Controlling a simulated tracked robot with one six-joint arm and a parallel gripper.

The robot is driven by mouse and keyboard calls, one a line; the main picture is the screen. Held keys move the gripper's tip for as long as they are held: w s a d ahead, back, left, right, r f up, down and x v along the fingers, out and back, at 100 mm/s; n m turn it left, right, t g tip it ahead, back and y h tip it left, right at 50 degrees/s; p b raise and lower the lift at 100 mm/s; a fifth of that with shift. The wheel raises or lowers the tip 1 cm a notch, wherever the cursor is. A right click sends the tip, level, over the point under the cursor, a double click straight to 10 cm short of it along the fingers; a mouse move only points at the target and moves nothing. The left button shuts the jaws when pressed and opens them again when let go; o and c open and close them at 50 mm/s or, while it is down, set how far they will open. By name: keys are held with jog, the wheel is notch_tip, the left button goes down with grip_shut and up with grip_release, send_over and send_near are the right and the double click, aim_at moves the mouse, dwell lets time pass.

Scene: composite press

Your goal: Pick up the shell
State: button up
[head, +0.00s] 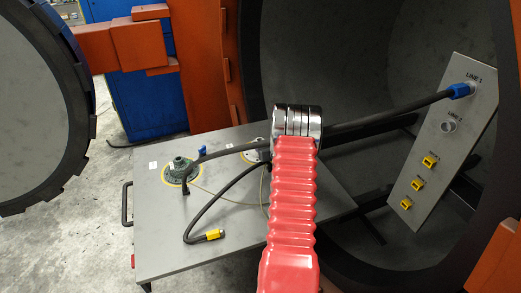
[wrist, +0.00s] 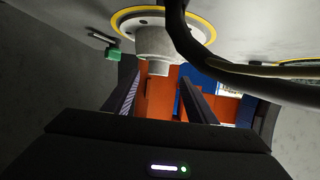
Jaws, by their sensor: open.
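No part is labelled as the shell. The likeliest is a pale grey stepped part (wrist: 158,45) on a yellow-ringed disc, seen upside down at the top of the wrist view. In the head view a light part (head: 256,154) on a ringed spot is mostly hidden behind my arm, probably the same one. A dark green part (head: 181,167) sits on another yellow-ringed spot to its left. My gripper (wrist: 162,80) is open and empty in the wrist view, its two fingers apart, with the grey part just above the gap. In the head view my arm hides the gripper.
A grey table (head: 165,235) carries the parts. A black hose (head: 385,112) runs across to a blue plug (head: 460,90) on a tilted panel (head: 450,150). A loose hose with a yellow end (head: 213,235) lies on the table. The round press opening (head: 320,50) stands behind.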

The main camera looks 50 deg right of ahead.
aim_at(261, 142)
jog(key=shift+w, duration=0.1)
jog(key=shift+x, duration=2.55)
jog(key=shift+d+f, duration=0.1)
jog(key=shift+d, duration=0.1)
jog(key=shift+c, duration=0.2)
grip_shut()
